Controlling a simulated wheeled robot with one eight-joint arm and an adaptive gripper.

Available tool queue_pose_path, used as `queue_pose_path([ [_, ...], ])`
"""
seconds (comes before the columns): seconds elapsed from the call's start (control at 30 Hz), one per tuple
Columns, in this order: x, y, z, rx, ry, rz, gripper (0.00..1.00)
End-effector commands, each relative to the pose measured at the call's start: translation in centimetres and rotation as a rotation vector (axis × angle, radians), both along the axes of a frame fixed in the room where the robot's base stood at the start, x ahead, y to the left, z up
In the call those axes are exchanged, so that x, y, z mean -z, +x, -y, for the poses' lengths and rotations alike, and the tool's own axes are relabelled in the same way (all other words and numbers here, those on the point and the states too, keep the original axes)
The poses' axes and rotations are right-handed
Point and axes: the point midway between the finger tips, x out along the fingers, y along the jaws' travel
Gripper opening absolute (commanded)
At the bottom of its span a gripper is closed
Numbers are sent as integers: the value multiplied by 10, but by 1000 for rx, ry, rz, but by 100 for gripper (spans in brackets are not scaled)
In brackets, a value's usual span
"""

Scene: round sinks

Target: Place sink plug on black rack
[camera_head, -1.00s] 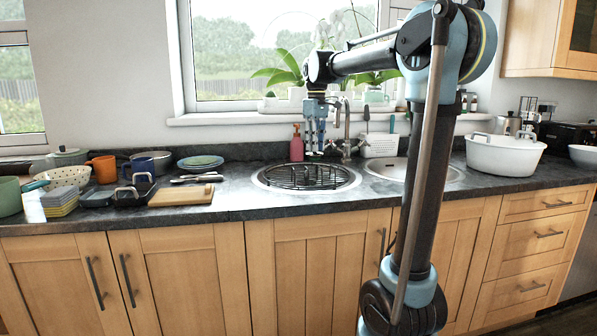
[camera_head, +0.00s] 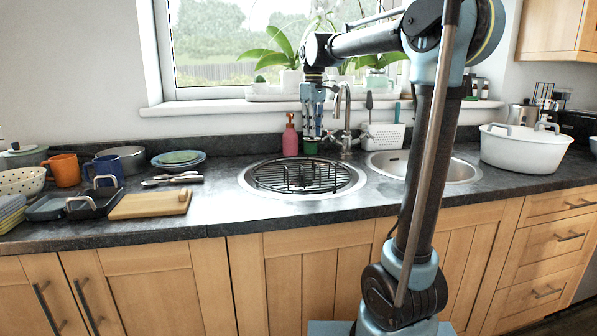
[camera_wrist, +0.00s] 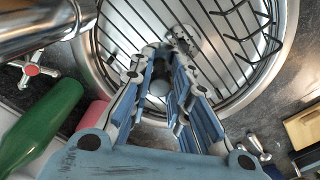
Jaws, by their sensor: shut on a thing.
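The black rack (camera_head: 285,178) is a round wire grid lying over the left round sink (camera_head: 352,186). It also fills the top of the wrist view (camera_wrist: 135,25), with upright wire loops at the right. My gripper (camera_head: 311,138) points down above the back edge of this sink, near the tap. In the wrist view my gripper (camera_wrist: 160,70) is shut on a small grey metallic piece, the sink plug (camera_wrist: 159,82), held between the fingertips over the rack's edge. The fingers hide part of the plug. It cannot be made out clearly in the head view.
The tap (camera_head: 342,120) stands close to the right of my gripper. A pink bottle (camera_head: 290,138) stands at its left, and a green bottle (camera_wrist: 45,125) is close in the wrist view. A wooden board (camera_head: 150,204) lies left of the sink. The right sink (camera_head: 462,170) is empty.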

Motion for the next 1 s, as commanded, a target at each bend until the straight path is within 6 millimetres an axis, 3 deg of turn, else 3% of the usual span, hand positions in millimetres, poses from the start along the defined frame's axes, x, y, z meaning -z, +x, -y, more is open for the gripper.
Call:
queue_pose_path([
  [0.27,5,-1,-4,-5,0,0,0],
  [0.53,46,-1,-4,-5,0,0,0],
  [0.83,67,-1,-4,-5,0,0,0],
  [1.0,90,-1,-4,-5,0,0,0],
])
